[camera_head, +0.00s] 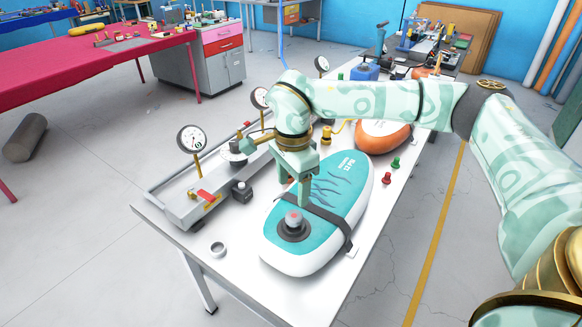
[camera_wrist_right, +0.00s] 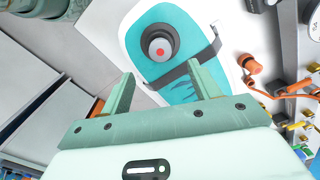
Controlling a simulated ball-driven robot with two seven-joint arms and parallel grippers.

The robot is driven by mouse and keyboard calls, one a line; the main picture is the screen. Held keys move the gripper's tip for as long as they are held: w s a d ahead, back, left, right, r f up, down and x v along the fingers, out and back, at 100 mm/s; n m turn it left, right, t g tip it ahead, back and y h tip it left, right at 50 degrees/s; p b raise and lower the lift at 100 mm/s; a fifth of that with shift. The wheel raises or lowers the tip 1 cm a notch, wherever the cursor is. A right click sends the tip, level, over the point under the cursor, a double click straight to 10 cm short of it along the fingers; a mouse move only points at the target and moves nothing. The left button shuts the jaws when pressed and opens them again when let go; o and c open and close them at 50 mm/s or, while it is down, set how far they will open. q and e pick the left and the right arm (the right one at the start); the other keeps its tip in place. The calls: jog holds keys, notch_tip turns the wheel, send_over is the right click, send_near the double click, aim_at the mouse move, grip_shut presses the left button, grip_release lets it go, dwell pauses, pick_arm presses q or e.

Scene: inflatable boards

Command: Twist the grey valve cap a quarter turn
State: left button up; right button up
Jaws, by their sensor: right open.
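The grey valve cap (camera_head: 293,217) with a red dot on top sits in a dark round valve base on the near end of a teal and white inflatable board (camera_head: 272,256). The cap also shows in the right wrist view (camera_wrist_right: 160,49), beyond the fingertips. My right gripper (camera_head: 304,203) is open just behind and above the cap in the head view. In the right wrist view its two fingers (camera_wrist_right: 158,80) are spread with nothing between them. The cap looks apart from both fingers. My left gripper is in neither view.
A black strap (camera_head: 325,218) crosses the board. An orange board (camera_head: 382,137) lies farther back on the white table. A pressure gauge (camera_head: 191,139) stands on a rail at left. A grey ring (camera_head: 217,248) and red and green caps (camera_head: 387,178) lie on the table.

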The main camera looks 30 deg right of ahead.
aim_at(292, 216)
notch_tip(292, 216, down, 10)
jog(key=shift+r+b, duration=0.1)
jog(key=shift+b, duration=0.9)
jog(key=c, duration=1.1)
jog(key=shift+o, duration=0.8)
jog(key=shift+r+m+p, duration=0.15)
jog(key=shift+m+p, duration=0.45)
jog(key=shift+m, duration=0.3)
jog(key=shift+c, duration=0.3)
jog(key=shift+m+p, duration=0.45)
jog(key=shift+m, duration=0.55)
jog(key=shift+w+m, duration=0.1)
jog(key=shift+m, duration=0.5)
